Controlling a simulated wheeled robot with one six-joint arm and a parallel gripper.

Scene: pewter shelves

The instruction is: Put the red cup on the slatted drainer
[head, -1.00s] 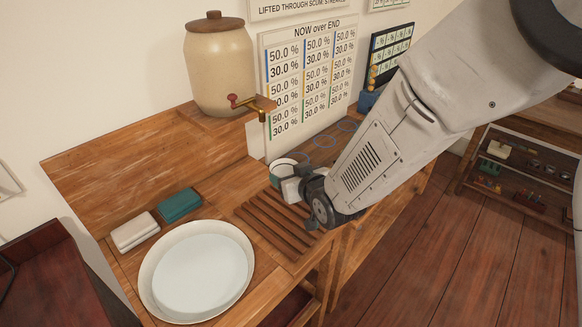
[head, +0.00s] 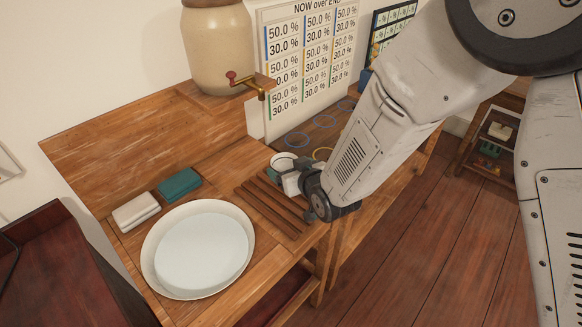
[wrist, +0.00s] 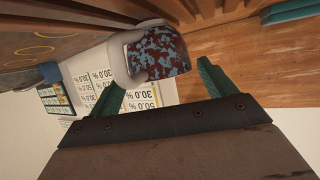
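The cup (wrist: 158,57) is dark red with blue speckles and a pale part at its left in the wrist view. The slats (wrist: 213,12) also show in the wrist view. My gripper (wrist: 158,75) has its green fingers spread, the cup just ahead of and between the tips, with a gap at the right finger.
A large white dish (head: 152,278) stands left of the drainer. A green block (head: 180,184) and a white block (head: 136,211) lie behind it. A stoneware crock (head: 218,45) with a tap (head: 252,86) stands at the back. Ring marks (head: 325,122) lie beyond the cup.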

